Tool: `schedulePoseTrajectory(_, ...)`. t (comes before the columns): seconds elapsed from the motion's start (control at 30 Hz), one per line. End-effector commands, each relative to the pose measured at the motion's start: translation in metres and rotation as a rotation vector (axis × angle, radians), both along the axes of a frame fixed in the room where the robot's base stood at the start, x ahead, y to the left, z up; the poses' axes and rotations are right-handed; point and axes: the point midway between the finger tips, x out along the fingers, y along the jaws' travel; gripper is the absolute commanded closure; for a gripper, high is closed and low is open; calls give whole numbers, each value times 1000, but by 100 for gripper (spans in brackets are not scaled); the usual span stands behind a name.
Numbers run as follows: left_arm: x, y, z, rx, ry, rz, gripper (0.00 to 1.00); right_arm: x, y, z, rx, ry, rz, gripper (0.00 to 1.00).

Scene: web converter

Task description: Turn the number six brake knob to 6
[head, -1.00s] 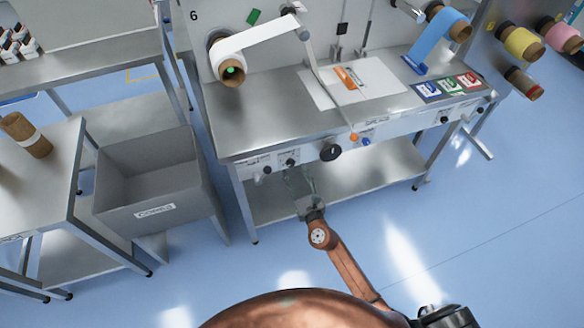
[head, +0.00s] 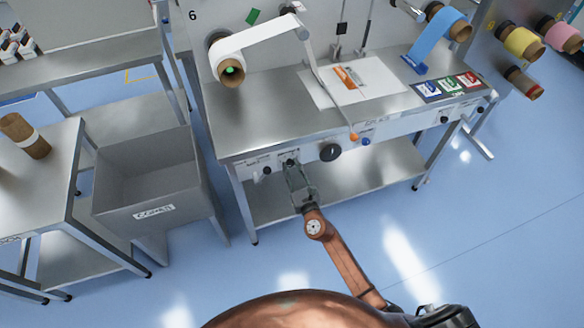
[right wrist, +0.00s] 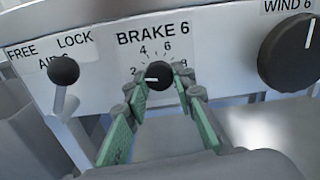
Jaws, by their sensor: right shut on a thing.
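The number six brake knob (right wrist: 159,74) is a small black knob on the white front panel, under the label BRAKE 6. Its white mark points left, near the 2 of its printed scale; the 6 is at its upper right. My right gripper (right wrist: 163,92) has its green-padded fingers on both sides of the knob and is shut on it. In the head view the right gripper (head: 292,170) reaches up to the panel from below and mostly covers the knob. My left gripper is not in view.
Left of the knob is a black ball-tipped FREE/LOCK lever (right wrist: 64,70). Right of it is the larger black WIND 6 knob (right wrist: 290,52). A grey bin (head: 150,190) stands left of the steel bench (head: 265,115). The blue floor in front is clear.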

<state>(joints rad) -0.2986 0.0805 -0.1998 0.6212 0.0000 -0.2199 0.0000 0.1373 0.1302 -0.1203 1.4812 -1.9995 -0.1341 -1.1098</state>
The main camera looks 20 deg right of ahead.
Motion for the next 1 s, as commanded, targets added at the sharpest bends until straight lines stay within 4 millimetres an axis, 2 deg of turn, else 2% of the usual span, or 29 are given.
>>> schedulePoseTrajectory(0.2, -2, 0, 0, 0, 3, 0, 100, 0, 0, 0, 0, 0, -1, 100)
schedulePoseTrajectory(0.57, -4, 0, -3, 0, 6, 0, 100, 0, 0, -1, 64, 3, -1, 100)
schedulePoseTrajectory(1.0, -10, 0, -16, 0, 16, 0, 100, 0, 1, -3, 414, 16, 0, 100)
